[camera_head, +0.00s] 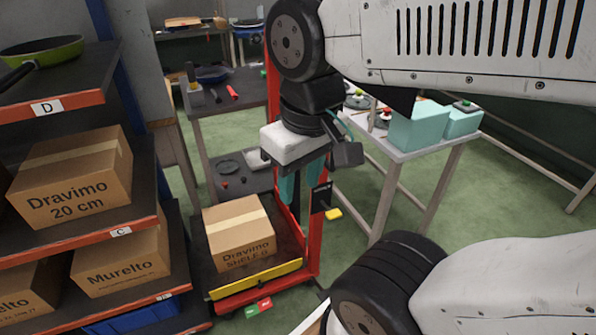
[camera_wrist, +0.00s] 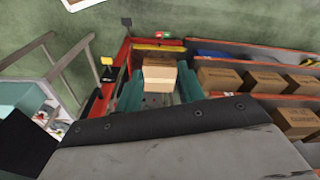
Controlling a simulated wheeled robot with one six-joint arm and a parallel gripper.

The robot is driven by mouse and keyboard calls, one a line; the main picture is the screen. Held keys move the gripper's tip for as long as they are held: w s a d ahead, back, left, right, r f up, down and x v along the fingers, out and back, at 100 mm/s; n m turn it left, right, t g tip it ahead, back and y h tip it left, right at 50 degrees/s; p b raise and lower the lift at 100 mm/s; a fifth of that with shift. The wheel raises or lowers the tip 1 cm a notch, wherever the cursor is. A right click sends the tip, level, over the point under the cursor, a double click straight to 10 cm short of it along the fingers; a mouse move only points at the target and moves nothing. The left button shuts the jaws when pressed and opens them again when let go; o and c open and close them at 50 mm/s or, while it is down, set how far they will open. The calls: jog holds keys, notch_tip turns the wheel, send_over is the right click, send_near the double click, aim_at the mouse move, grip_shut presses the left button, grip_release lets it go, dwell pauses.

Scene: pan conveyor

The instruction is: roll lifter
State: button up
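The lifter is a red-framed cart with a dark platform and a yellow front bar (camera_head: 255,280); its red upright (camera_head: 317,235) stands at the right. A cardboard box labelled Dravimo (camera_head: 238,238) sits on the platform, with a second line of print that looks like a shelf name. In the wrist view the box (camera_wrist: 160,76) shows between my teal fingers, beyond them. My gripper (camera_head: 300,190) points down near the red upright, above and right of the box. Its fingers (camera_wrist: 159,70) are apart with nothing held. A black labelled unit (camera_head: 321,197) is on the upright, with a yellow piece (camera_head: 333,213) beside it.
A shelf rack (camera_head: 130,237) with several boxes and a green pan (camera_head: 42,50) stands at the left. A table with teal blocks (camera_head: 420,128) is at the right. Red and green pedals (camera_head: 258,307) lie before the lifter. Green floor is free between lifter and table.

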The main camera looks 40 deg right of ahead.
jog(key=w+d+f+m+t+y, duration=0.2)
jog(key=w+d+f+m+t, duration=0.15)
jog(key=d+m, duration=0.6)
jog(key=w+d+f+m+t+y, duration=0.25)
jog(key=d+m+t, duration=0.25)
jog(key=d+m, duration=0.45)
jog(key=w+d+f+m+t+y, duration=0.3)
jog(key=d+m+t, duration=0.1)
jog(key=d+m, duration=0.55)
jog(key=w+d+r+m+t+h, duration=0.3)
jog(key=d+m+t, duration=0.1)
jog(key=x, duration=0.7)
jog(key=shift+g+y, duration=0.25)
grip_shut()
